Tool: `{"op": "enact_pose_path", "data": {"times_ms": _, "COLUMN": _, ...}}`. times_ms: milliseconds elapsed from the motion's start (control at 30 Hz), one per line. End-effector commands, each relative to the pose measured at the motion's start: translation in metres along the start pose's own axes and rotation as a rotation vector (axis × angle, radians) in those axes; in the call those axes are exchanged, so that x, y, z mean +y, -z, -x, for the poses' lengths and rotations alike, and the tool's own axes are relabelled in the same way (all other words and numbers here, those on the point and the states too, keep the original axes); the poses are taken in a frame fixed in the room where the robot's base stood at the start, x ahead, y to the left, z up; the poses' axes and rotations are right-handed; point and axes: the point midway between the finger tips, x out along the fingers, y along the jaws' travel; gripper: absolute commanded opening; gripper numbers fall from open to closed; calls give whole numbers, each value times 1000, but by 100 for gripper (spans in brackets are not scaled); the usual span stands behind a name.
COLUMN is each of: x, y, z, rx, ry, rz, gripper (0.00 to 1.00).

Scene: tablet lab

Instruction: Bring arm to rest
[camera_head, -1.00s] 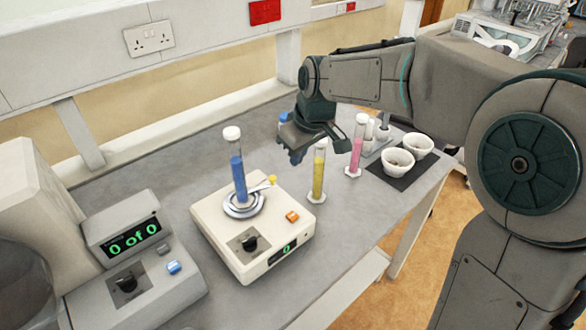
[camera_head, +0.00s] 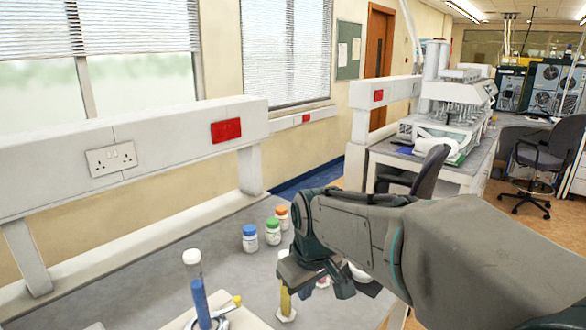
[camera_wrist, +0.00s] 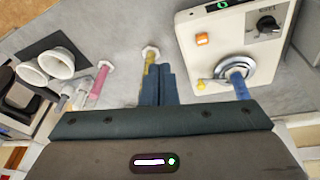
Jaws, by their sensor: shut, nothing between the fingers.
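My arm reaches in from the right in the head view, with my gripper (camera_head: 318,290) low over the grey bench (camera_head: 175,275). In the wrist view my gripper (camera_wrist: 158,72) has its two fingers pressed together with nothing between them. The yellow cylinder (camera_head: 285,303) stands just below and behind the fingers in the head view, partly hidden. It also shows just beyond the fingertips in the wrist view (camera_wrist: 150,56); whether they touch cannot be told. The blue-filled cylinder (camera_head: 199,300) stands on the cream balance (camera_wrist: 215,55).
Bottles with blue (camera_head: 249,238), green (camera_head: 272,231) and orange (camera_head: 282,217) caps stand near the bench's back. A pink cylinder (camera_wrist: 100,80) and two white mortars (camera_wrist: 58,62) on a dark mat stand left in the wrist view. Chairs and another bench lie beyond.

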Motion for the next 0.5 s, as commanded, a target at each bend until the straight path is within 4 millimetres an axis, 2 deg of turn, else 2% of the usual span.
{"op": "enact_pose_path", "data": {"times_ms": 33, "x": 6, "y": -21, "z": 6, "rx": -1, "ry": -28, "rz": -55, "gripper": 0}}
{"op": "enact_pose_path", "data": {"times_ms": 300, "x": 27, "y": -130, "z": 22, "rx": 13, "ry": -102, "rz": -382, "gripper": 0}}
{"op": "enact_pose_path", "data": {"times_ms": 400, "x": 27, "y": -161, "z": 22, "rx": 23, "ry": -105, "rz": -475, "gripper": 0}}
{"op": "enact_pose_path", "data": {"times_ms": 500, "x": 26, "y": -181, "z": 20, "rx": 31, "ry": -102, "rz": -540, "gripper": 0}}
